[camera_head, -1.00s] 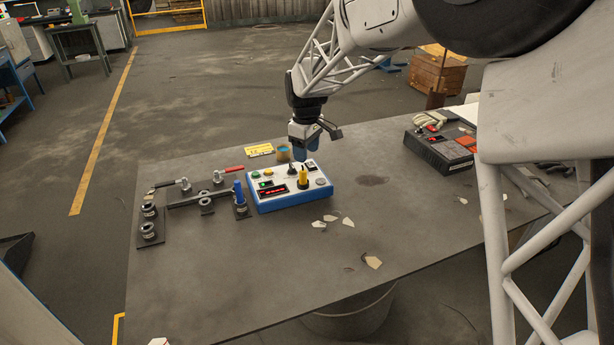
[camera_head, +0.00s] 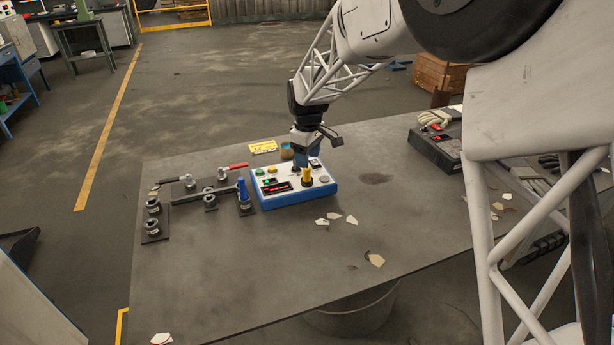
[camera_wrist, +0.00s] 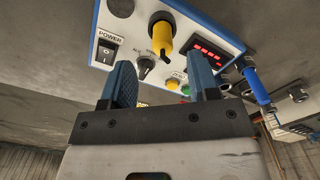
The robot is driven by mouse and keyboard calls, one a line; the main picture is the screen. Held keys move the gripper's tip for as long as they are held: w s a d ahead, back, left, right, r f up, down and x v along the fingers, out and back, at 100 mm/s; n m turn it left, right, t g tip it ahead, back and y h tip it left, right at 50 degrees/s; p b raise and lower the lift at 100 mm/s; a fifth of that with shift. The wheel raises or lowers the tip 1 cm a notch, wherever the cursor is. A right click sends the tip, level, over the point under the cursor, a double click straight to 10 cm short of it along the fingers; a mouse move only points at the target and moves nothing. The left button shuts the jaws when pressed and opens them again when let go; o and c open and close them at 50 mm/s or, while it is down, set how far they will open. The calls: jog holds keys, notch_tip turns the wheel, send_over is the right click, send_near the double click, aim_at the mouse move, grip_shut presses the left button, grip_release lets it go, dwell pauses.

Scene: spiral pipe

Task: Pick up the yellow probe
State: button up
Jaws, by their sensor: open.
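The yellow probe (camera_head: 307,175) stands upright on the top of the blue and white control box (camera_head: 295,201), near its front right. In the wrist view the yellow probe (camera_wrist: 162,34) sits beyond my fingertips, set in a round fitting on the panel of the box (camera_wrist: 205,22). My gripper (camera_head: 308,158) is above the back part of the box, just behind the probe. The wrist view shows its two blue fingers (camera_wrist: 163,82) apart with nothing held between them. The fingers are not touching the probe.
A blue probe (camera_head: 242,190) stands on the dark pipe fixture (camera_head: 205,195) left of the box. A small tin (camera_head: 286,151) and a yellow card (camera_head: 263,147) lie behind the box. Pale shards (camera_head: 336,218) lie in front. A dark case (camera_head: 437,147) is at right.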

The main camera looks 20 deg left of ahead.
aim_at(307, 171)
jog(key=shift+f, duration=0.1)
jog(key=shift+s+f, duration=0.15)
jog(key=shift+f, duration=2.35)
jog(key=shift+c, duration=0.4)
jog(key=c, duration=0.9)
jog(key=shift+c, duration=0.2)
jog(key=shift+r, duration=0.1)
